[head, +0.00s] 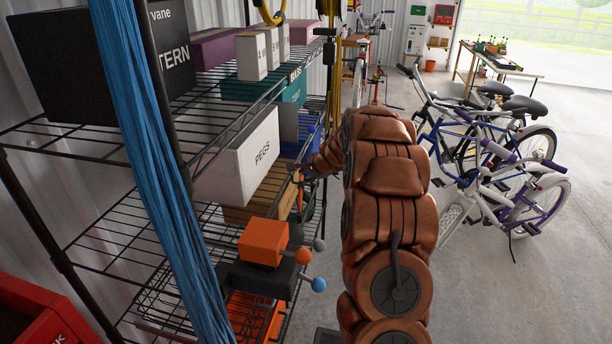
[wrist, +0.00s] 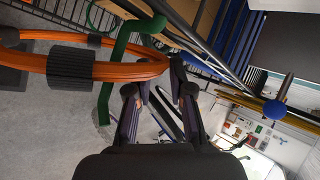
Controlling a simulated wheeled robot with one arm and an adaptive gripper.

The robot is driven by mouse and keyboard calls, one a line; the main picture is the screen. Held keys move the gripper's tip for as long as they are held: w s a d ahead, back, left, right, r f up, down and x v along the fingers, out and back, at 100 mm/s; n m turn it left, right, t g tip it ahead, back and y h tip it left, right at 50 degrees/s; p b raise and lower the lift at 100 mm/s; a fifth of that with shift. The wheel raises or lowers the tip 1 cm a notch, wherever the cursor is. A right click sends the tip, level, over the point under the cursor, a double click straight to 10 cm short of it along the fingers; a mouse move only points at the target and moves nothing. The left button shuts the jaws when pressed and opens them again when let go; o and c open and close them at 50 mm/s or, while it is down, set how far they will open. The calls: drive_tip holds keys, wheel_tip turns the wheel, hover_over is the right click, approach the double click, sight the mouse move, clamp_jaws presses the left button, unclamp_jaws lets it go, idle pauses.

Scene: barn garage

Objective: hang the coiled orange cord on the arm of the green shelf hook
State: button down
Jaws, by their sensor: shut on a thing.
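The coiled orange cord (wrist: 112,71) is a looped ring with a dark band around it, at the upper left of the wrist view. The green shelf hook (wrist: 122,45) is a bent green bar that crosses the cord's loop in that view. I cannot tell whether its arm passes through the loop or beside it. My gripper (wrist: 158,88) is shut on the cord's near right end, close beside the hook. In the head view, my copper arm reaches to the shelf's far side; the gripper is small there, and the cord and hook are not clearly visible.
A black wire shelf (head: 105,235) holds a white PEGS box (head: 238,160), other boxes and an orange block (head: 263,241). A blue cord bundle (head: 160,170) hangs at its near post. Bicycles (head: 500,180) stand right on open concrete floor. A red box (head: 40,315) sits lower left.

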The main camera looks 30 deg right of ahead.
idle(0.3)
drive_tip(key=c, duration=1)
unclamp_jaws()
drive_tip(key=shift+o, duration=0.2)
drive_tip(key=v, duration=1.2)
